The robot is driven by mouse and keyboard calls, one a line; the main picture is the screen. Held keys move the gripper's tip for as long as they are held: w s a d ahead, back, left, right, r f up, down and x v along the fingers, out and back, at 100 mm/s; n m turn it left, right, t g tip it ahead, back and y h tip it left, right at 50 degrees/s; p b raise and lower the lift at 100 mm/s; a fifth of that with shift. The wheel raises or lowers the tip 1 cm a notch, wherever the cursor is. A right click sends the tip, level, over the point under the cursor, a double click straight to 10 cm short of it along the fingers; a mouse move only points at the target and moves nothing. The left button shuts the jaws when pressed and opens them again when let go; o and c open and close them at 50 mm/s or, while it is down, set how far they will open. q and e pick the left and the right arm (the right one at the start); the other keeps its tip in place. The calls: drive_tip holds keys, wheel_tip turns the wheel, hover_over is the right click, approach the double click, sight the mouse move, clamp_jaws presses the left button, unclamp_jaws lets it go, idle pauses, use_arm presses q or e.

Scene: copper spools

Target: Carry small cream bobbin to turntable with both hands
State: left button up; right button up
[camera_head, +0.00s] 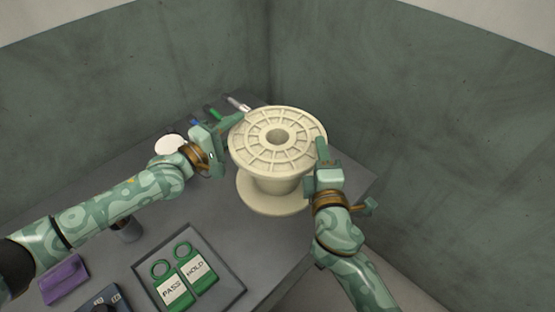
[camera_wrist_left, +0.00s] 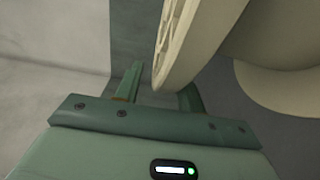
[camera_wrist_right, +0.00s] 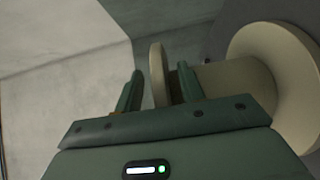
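The cream bobbin (camera_head: 284,158) stands upright on the grey table near its far right corner, with its ribbed upper flange facing up. My left gripper (camera_head: 229,126) is at the left edge of that flange. In the left wrist view, its fingers stand apart with the flange rim (camera_wrist_left: 181,50) between them and a gap showing. My right gripper (camera_head: 317,160) is at the right edge of the flange. In the right wrist view, its fingers are apart on either side of the rim (camera_wrist_right: 157,72), with gaps showing. I cannot make out a turntable.
A dark tray (camera_head: 232,289) holds green PASS and HOLD tags (camera_head: 186,277) at the front. A purple block (camera_head: 64,280) lies front left. A white disc (camera_head: 169,144) and several pens (camera_head: 237,103) are behind my left arm. Walls stand close behind the table.

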use_arm(q)
drive_tip(key=shift+w+d, duration=0.3)
use_arm(e)
drive_tip(key=shift+w, duration=0.45)
use_arm(q)
clamp_jaws()
use_arm(e)
clamp_jaws()
drive_tip(key=shift+r, duration=0.1)
